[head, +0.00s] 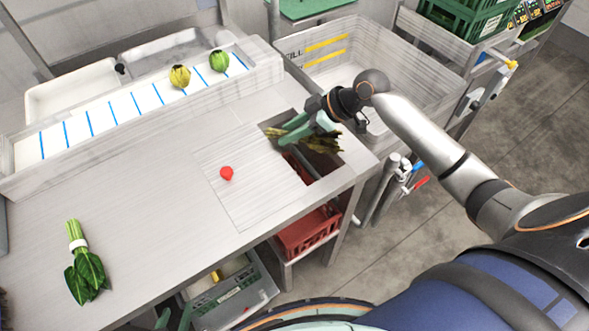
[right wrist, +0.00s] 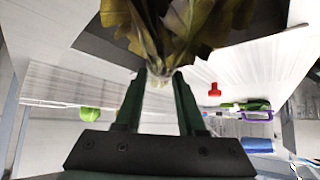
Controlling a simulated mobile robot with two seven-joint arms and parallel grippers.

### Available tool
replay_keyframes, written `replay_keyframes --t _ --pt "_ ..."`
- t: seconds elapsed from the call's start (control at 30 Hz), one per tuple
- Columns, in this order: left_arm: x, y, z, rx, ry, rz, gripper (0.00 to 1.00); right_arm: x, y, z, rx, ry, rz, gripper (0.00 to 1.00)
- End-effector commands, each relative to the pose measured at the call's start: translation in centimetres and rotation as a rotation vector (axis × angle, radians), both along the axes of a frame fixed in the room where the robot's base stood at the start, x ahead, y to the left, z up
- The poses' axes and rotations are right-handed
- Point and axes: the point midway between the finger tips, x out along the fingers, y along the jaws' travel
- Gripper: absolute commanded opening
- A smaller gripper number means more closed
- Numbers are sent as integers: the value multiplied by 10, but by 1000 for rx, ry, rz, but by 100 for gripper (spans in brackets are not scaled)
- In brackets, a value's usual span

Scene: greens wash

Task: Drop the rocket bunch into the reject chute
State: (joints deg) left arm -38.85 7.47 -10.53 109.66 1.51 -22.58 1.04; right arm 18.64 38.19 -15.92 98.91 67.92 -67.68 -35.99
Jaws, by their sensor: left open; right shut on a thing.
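The rocket bunch (head: 322,144) has wilted, yellow-brown leaves. My right gripper (head: 282,134) is shut on its stems and holds it over the dark square reject chute opening (head: 309,174) in the bench top. In the right wrist view the leaves (right wrist: 185,28) spread beyond my fingertips (right wrist: 158,78), with the dark opening behind them. The chute's inside is partly hidden by the leaves and fingers. My left gripper (head: 175,318) shows only in part at the bottom edge, open, below the bench's front edge and away from the bunch.
A green leafy bunch with a white band (head: 80,245) lies on the bench at left. A red knob (head: 226,173) is left of the opening. A red crate (head: 307,232) sits underneath. A large bin (head: 425,75) stands behind.

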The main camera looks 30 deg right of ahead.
Motion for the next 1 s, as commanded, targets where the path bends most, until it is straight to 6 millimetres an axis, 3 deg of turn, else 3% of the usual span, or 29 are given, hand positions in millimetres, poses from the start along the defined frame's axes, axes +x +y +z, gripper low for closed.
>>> replay_keyframes --t 0.07,0.33,0.37,0.6,0.67,1.0 --pt "0 0 -8 0 1 0 50 0 0 -7 0 -2 0 0" --pt "0 0 -7 1 1 -1 50 0 0 -6 0 0 0 0" --pt "0 0 -7 1 1 -1 50 0 0 -6 0 0 0 40" --pt "0 0 -7 1 1 -1 50 0 0 -7 0 0 0 67" --pt "-1 0 -7 1 1 -1 50 0 0 -7 0 0 0 74" --pt "-1 0 -7 1 1 -1 50 -2 -3 -4 -2 -1 -1 74"
